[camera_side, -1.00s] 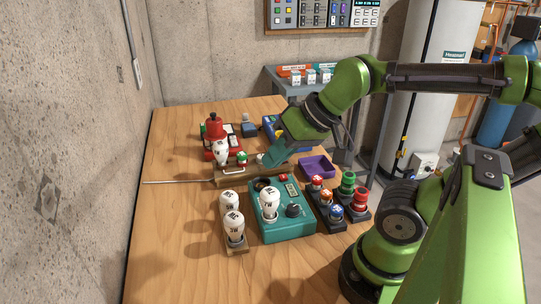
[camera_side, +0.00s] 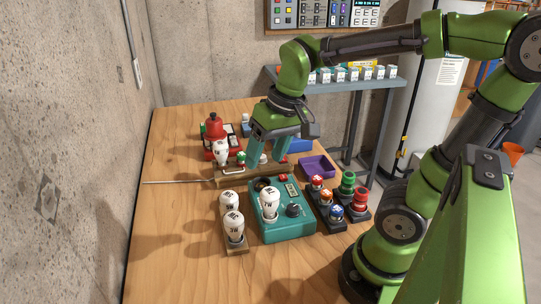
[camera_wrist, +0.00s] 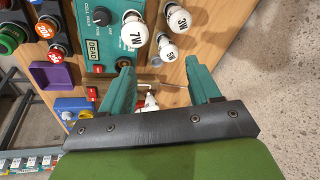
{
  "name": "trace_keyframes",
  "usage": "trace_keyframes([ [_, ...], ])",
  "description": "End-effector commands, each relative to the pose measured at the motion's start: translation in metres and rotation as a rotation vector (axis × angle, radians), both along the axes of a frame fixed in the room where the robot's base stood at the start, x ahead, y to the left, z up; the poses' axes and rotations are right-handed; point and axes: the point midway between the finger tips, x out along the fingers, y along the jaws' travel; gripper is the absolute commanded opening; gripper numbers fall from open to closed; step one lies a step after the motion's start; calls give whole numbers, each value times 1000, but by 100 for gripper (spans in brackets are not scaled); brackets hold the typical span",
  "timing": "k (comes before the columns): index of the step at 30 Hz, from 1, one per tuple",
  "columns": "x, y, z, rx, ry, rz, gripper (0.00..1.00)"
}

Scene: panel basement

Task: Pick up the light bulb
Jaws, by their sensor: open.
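Several white bulbs are in view. One marked 7W (camera_side: 269,203) stands upright on the teal tester box (camera_side: 282,226); the wrist view shows it too (camera_wrist: 134,32). Bulbs marked 5W (camera_side: 229,203) and 3W (camera_side: 235,226) stand in a wooden holder (camera_side: 237,249) left of the box. Another bulb (camera_side: 221,152) stands at the red device behind. My gripper (camera_side: 267,158) is open, pointing down over the wooden block behind the tester. A small white thing shows between its fingers in the side view; I cannot tell what it is. The wrist view shows the fingers (camera_wrist: 158,72) apart and empty.
A purple tray (camera_side: 317,167) and red, green, orange and blue buttons (camera_side: 337,211) stand right of the tester. A thin metal rod (camera_side: 180,181) sticks out left from the wooden block (camera_side: 229,178). A red device (camera_side: 214,129) stands behind. The table front is clear.

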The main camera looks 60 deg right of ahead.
Motion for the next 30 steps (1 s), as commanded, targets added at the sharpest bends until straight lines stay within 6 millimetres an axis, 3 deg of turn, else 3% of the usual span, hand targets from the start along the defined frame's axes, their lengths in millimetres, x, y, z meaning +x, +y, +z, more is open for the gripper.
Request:
trace_keyframes([
  [4, 12, -18, 0, -59, 199, -35, 62],
  [8, 8, -24, 9, -81, 263, -62, 62],
  [11, 4, -24, 3, -78, 286, -68, 62],
  [24, 2, -23, -86, -76, 289, -67, 62],
  [30, 3, -23, -106, -75, 285, -68, 62],
])
